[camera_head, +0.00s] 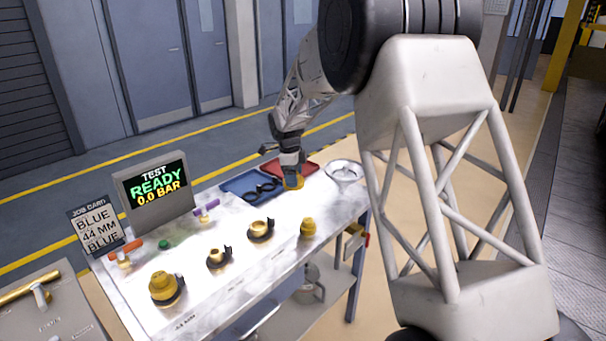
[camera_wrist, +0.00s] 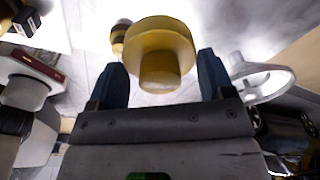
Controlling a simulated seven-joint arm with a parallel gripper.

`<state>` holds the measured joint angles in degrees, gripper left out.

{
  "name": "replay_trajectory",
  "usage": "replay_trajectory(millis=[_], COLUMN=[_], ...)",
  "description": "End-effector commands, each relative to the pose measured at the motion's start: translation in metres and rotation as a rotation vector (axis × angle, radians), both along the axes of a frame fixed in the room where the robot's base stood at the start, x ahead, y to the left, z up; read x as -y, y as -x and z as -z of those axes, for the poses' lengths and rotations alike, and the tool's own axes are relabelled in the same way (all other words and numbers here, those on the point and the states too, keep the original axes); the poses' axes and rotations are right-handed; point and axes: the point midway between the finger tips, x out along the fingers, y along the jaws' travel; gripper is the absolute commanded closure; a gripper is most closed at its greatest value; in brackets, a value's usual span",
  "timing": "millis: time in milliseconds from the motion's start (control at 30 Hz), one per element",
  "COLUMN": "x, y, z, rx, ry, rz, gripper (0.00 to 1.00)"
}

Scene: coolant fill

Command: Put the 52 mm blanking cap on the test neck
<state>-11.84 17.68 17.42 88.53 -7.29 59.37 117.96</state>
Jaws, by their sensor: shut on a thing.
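My gripper (camera_head: 289,165) is shut on a yellow stepped cap (camera_head: 293,183), held near the right-hand red tray. In the wrist view the cap (camera_wrist: 162,50) sits between the two dark blue fingertips, with its narrower boss toward the palm. A second yellow cap (camera_head: 308,228) stands alone on the bench, nearer the front. Two open brass-coloured necks, a larger one (camera_head: 260,229) and a smaller one (camera_head: 217,257), stand in dark clamps. A bigger yellow piece (camera_head: 164,287) covers a third fitting at the left. Cap sizes and which fitting is the test neck cannot be read.
A blue tray (camera_head: 238,188) holds black rings; a red tray (camera_head: 303,169) lies beside it. A white bowl (camera_head: 343,171) is at the right end. A display (camera_head: 155,187) reads TEST READY 0.0 BAR. The job card (camera_head: 95,227) reads BLUE, 44 MM, BLUE.

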Motion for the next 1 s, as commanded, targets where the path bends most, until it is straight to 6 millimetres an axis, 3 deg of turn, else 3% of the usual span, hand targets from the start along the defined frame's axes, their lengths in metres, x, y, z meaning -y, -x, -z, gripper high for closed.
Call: replay_trajectory(millis=[300,600,800,1000], x=[-0.059,-0.096,-0.106,-0.108], y=[0.078,0.146,0.169,0.174], z=[-0.027,-0.044,-0.049,-0.049], rx=[0.000,0.000,0.000,-0.001], ry=[-0.001,-0.001,0.000,0.001], rz=[0.023,0.046,0.056,0.060], gripper=[0.48,0.48,0.48,0.48])
